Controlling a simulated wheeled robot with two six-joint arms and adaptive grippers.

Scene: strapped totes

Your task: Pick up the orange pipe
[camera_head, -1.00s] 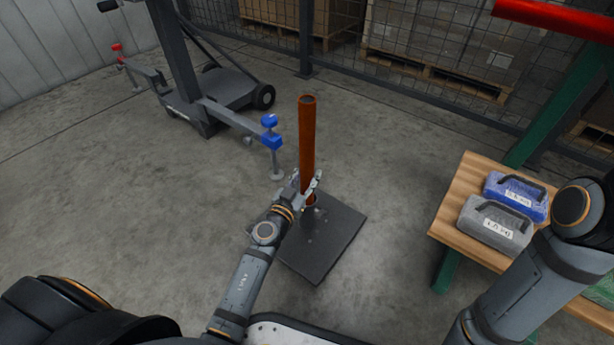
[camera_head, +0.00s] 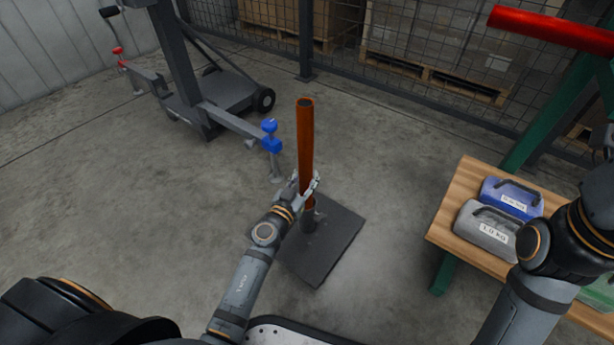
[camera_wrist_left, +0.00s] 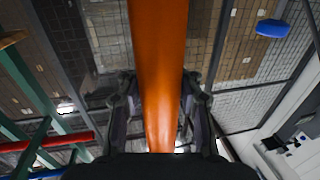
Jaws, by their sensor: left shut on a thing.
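The orange pipe (camera_head: 305,140) stands upright, with its open end at the top, over a dark square base plate (camera_head: 326,262) on the floor. A short dark post (camera_head: 308,222) on the plate shows just below the pipe's lower end. I cannot tell whether the post still reaches inside the pipe. My left gripper (camera_head: 307,187) is shut on the pipe near its lower end. In the left wrist view the pipe (camera_wrist_left: 158,70) runs between the two fingers of the left gripper (camera_wrist_left: 158,105). My right arm shows at the lower right, but its gripper is out of view.
A wooden-topped bench (camera_head: 452,213) at the right holds a blue weight (camera_head: 512,197) and a grey weight (camera_head: 485,228). A grey wheeled stand (camera_head: 215,100) with a blue-tipped arm (camera_head: 270,138) is close left of the pipe. A red bar (camera_head: 550,27) is at upper right. Mesh fencing runs behind.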

